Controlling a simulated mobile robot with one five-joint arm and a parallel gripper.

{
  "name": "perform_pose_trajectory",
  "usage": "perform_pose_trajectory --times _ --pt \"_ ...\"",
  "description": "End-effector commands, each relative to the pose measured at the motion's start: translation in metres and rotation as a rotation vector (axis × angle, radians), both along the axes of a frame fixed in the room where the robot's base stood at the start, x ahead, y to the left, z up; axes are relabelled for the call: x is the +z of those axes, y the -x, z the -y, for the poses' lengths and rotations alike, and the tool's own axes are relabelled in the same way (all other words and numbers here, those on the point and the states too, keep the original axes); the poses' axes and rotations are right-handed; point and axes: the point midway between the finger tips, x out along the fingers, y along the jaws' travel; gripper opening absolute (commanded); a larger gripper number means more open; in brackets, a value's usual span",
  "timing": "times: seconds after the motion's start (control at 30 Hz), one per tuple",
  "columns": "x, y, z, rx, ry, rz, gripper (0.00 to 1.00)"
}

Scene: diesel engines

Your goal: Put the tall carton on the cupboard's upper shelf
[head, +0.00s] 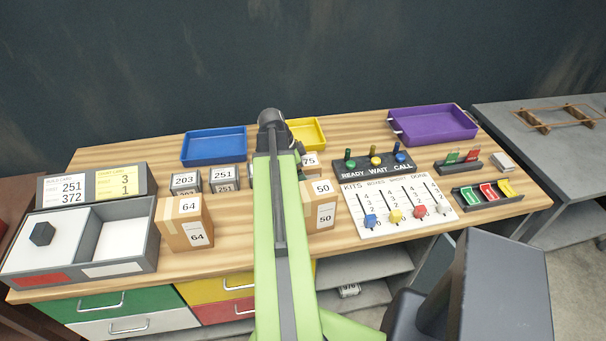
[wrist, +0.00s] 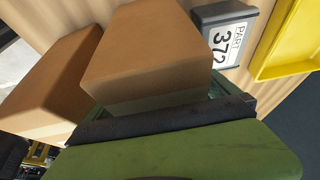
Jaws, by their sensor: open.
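I cannot tell which is the tall one. In the wrist view, a carton (wrist: 150,50) fills the middle and another carton (wrist: 50,85) stands to its left. My gripper (wrist: 165,120) is open, its green and dark finger close to the middle carton; contact is unclear. My arm hides it in the head view. Open grey shelves (head: 368,266) under the bench may be the cupboard.
Blue (head: 214,147), yellow (head: 308,133) and purple (head: 432,126) trays stand at the back. Small grey boxes (head: 186,183), a slider board (head: 398,210) and a switch panel (head: 374,164) crowd the bench. A divided bin (head: 80,245) is at left.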

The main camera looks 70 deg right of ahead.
Motion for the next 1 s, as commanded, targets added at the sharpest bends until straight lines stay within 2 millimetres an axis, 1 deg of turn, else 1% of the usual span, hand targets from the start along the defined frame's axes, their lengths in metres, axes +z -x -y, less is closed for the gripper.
perform_pose_trajectory --times 0.17,0.27,0.5,0.63,0.7,0.77,1.0 --pt "0.013 -0.002 -0.001 0.0 0.0 0.0 0.99" --pt "0.028 -0.006 -0.004 0.0 0.0 0.0 0.99" --pt "0.081 -0.022 -0.016 0.001 0.0 0.0 0.99" --pt "0.106 -0.031 -0.022 0.0 0.0 0.0 0.99" --pt "0.113 -0.034 -0.024 0.0 0.0 0.0 0.99" --pt "0.116 -0.036 -0.026 0.0 0.0 0.0 0.99" --pt "0.113 -0.037 -0.026 -0.002 0.0 0.0 0.99"
